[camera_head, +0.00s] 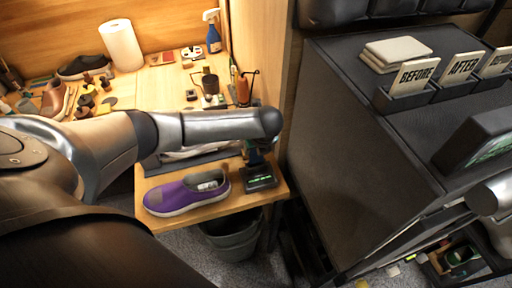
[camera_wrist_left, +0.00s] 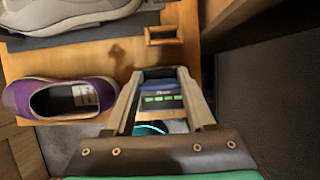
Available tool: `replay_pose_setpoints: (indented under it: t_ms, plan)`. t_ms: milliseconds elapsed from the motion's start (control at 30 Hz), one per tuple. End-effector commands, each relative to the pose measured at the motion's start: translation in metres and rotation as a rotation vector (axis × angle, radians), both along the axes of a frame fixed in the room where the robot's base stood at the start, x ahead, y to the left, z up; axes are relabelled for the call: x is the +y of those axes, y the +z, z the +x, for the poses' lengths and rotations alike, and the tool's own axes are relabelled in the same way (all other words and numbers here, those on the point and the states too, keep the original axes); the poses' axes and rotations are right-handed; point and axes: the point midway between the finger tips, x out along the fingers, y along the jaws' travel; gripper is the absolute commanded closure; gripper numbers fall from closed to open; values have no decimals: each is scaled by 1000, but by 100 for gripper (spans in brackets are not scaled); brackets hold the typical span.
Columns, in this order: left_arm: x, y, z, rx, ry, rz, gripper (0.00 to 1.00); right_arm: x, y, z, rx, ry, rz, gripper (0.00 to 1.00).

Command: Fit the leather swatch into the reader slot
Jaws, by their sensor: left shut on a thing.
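My left gripper (camera_head: 259,160) points down at the front right corner of the wooden bench, partly hidden by its own wrist. In the left wrist view its two fingers (camera_wrist_left: 162,78) are closed in on a dark blue strip (camera_wrist_left: 160,86), which looks like the leather swatch. The reader (camera_head: 259,179) is a black device with a green-lit display, right below the gripper. In the left wrist view the reader (camera_wrist_left: 161,103) shows between the fingers, just beyond the strip. I cannot tell whether the strip touches the slot. My right gripper is not in view.
A purple shoe (camera_head: 187,195) lies left of the reader. A small wooden frame with a dark centre (camera_wrist_left: 164,35) is beyond the fingers. A grey bin (camera_head: 232,238) stands below the bench edge. A dark cabinet (camera_head: 350,130) rises close on the right.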

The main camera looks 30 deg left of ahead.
Motion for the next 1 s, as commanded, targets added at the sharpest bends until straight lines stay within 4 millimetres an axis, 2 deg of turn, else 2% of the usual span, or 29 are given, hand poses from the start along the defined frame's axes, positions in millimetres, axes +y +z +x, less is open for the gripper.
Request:
replay_pose_setpoints:
  t_ms: [1000]
  plan:
    - [0, -27, 0, 1, 0, 1, 94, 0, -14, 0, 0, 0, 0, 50]
